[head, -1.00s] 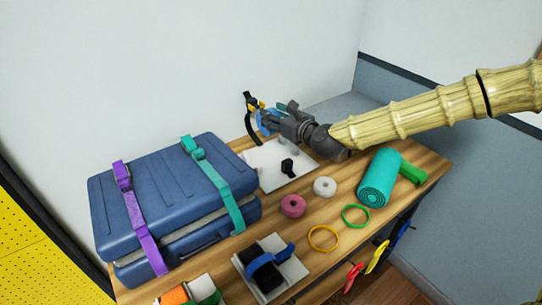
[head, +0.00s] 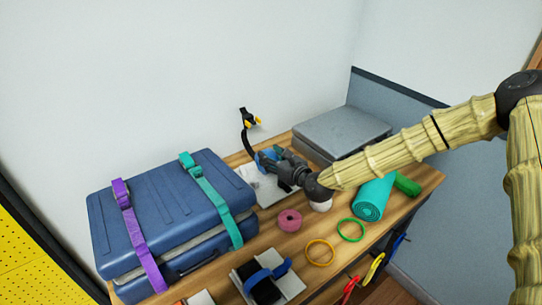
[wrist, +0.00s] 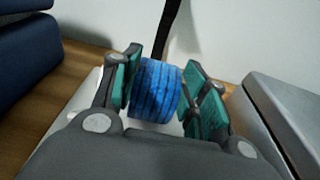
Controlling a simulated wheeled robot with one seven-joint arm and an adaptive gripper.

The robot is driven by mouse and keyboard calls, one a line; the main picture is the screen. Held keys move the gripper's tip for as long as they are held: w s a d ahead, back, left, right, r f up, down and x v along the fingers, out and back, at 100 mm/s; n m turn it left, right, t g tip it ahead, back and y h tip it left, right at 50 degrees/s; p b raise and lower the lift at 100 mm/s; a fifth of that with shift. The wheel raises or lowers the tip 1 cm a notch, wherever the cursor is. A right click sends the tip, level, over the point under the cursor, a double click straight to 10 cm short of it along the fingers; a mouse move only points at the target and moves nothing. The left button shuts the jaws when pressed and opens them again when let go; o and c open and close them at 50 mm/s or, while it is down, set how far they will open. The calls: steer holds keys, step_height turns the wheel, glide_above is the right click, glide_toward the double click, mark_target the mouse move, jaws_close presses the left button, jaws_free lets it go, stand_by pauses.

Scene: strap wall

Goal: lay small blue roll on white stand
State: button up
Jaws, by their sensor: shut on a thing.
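My gripper (head: 272,162) is shut on the small blue roll (head: 263,158). In the wrist view the ribbed blue roll (wrist: 154,92) sits between the green finger pads of my gripper (wrist: 160,92). The white stand (head: 279,195) is a flat white plate on the wooden table, right of the blue suitcase. My gripper and the roll are over its back part and hide much of it. The stand's pale edge (wrist: 84,100) shows at the left in the wrist view. I cannot tell whether the roll touches it.
The blue suitcase (head: 165,205) with straps stands at left. A black curved strap holder (head: 246,135) rises behind the roll. A grey box (head: 340,130) is at the back right. A pink roll (head: 289,220), rings and a teal roll (head: 373,197) lie in front and to the right.

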steer(key=o, duration=1.2)
steer(key=shift+f, duration=0.1)
steer(key=shift+s+d, duration=0.1)
steer(key=b+v, duration=0.2)
steer(key=v, duration=1)
steer(key=shift+b, duration=0.35)
steer(key=shift+r, duration=0.3)
